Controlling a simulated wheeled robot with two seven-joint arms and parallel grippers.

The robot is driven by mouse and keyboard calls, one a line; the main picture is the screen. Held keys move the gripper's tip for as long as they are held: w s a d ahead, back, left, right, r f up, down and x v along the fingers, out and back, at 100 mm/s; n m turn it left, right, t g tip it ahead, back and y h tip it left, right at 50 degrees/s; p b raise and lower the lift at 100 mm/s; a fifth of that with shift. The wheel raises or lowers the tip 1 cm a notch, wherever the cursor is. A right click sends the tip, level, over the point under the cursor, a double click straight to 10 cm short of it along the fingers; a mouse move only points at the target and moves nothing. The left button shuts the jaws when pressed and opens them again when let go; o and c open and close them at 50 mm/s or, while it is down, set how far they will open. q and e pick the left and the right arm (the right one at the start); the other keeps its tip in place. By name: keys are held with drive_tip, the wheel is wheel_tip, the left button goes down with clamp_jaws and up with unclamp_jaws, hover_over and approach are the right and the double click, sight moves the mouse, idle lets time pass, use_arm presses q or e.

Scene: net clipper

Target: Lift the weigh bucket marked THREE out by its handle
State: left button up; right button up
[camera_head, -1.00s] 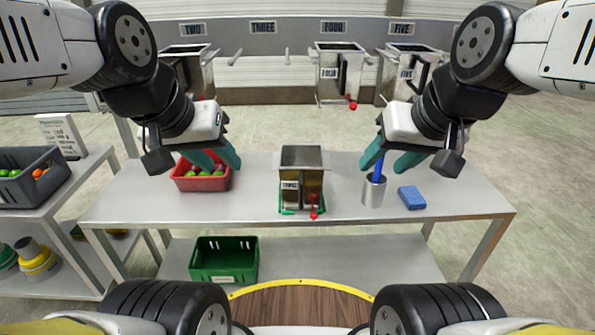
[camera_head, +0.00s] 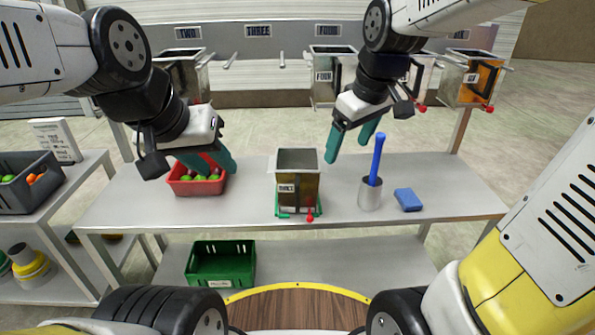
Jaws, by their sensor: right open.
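The weigh bucket marked THREE (camera_head: 299,188) is a metal box with an open top and a small label on its front. It stands upright on a green stand (camera_head: 283,213) on the grey table, with a red knob at its lower front. A dark upright bar, perhaps its handle, shows on the front. My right gripper (camera_head: 350,150) is open and empty, above and to the right of the bucket, apart from it. My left gripper (camera_head: 215,160) is over the red crate (camera_head: 190,187), left of the bucket; its finger gap is hard to see.
A metal cup (camera_head: 370,194) with a blue-handled tool (camera_head: 376,158) and a blue sponge (camera_head: 409,199) stand right of the bucket. A green crate (camera_head: 220,264) is on the lower shelf. Other buckets hang on the back rail, with an empty place under the THREE sign (camera_head: 258,31).

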sight(298, 179)
drive_tip(key=w+a+f+n+g, duration=0.1)
drive_tip(key=w+a+f+n, duration=0.2)
drive_tip(key=w+f, duration=0.1)
drive_tip(key=w+a+f+n+g+h, duration=0.1)
drive_tip(key=w+a+f+n, duration=0.2)
drive_tip(key=f, duration=0.4)
drive_tip(key=w+a+f+n+g, duration=0.1)
drive_tip(key=w+a+f+n, duration=0.3)
drive_tip(key=w+f, duration=0.1)
drive_tip(key=shift+w+a+f+h, duration=0.25)
drive_tip(key=shift+w+f+h, duration=0.1)
drive_tip(key=shift+w, duration=0.1)
drive_tip(key=shift+a+f, duration=0.1)
drive_tip(key=shift+f, duration=0.6)
drive_tip(key=f, duration=0.6)
drive_tip(key=shift+s+f, duration=0.2)
drive_tip(key=shift+f, duration=0.15)
clamp_jaws()
